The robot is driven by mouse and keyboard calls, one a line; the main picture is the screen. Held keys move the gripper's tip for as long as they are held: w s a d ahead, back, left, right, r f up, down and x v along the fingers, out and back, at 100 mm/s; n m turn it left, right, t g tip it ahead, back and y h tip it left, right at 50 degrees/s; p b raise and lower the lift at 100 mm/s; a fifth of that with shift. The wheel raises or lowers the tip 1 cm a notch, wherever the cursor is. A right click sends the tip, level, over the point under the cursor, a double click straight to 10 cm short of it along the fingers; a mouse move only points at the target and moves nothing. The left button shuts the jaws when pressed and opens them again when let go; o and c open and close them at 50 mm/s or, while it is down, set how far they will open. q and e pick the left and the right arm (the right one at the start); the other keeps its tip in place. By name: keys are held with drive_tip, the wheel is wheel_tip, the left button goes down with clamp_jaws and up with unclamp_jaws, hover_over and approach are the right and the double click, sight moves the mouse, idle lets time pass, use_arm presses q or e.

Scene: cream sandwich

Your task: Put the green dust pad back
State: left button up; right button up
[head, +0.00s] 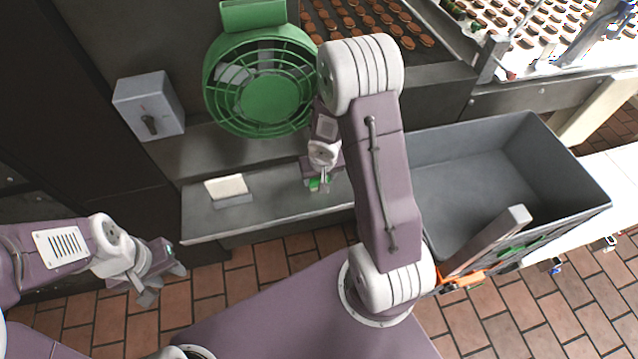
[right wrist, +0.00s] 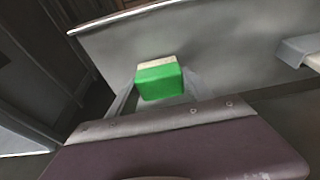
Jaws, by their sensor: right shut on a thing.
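The green dust pad (head: 314,184) is small in the head view, low over the grey shelf (head: 280,203) below the fan. My right gripper (head: 321,181) is shut on it. In the right wrist view the pad (right wrist: 160,82) shows a green body with a cream layer along its far edge, between my fingers. Whether it touches the shelf, I cannot tell. My left gripper (head: 163,286) is open and empty over the brick floor, left of the shelf.
A white pad (head: 226,186) stands in a grey holder (head: 234,202) on the shelf, left of my right gripper. A green fan (head: 268,97) and a grey switch box (head: 149,106) are behind. A grey crate (head: 470,190) is to the right. The shelf between holder and gripper is clear.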

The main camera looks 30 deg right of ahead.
drive_tip(key=shift+f+p, duration=0.15)
drive_tip(key=shift+p, duration=0.15)
drive_tip(key=shift+c, duration=1.4)
drive_tip(key=shift+s+f, duration=0.1)
drive_tip(key=shift+f, duration=0.1)
drive_tip(key=o, duration=1.5)
drive_tip(key=shift+c, duration=0.2)
use_arm(q)
drive_tip(key=shift+s+f, duration=0.1)
drive_tip(key=shift+f, duration=0.25)
drive_tip(key=shift+r, duration=0.1)
use_arm(e)
drive_tip(key=shift+r, duration=0.1)
drive_tip(key=d+p+v, duration=0.1)
drive_tip(key=p+v, duration=0.8)
drive_tip(key=v, duration=0.3)
use_arm(q)
wheel_tip(320, 180, up, 9)
use_arm(e)
drive_tip(key=s+a+r+n+g+y, duration=0.1)
drive_tip(key=s+a+r+n+g, duration=0.1)
drive_tip(key=s+a+r, duration=0.5)
drive_tip(key=shift+s+a+n, duration=0.3)
drive_tip(key=shift+s, duration=0.75)
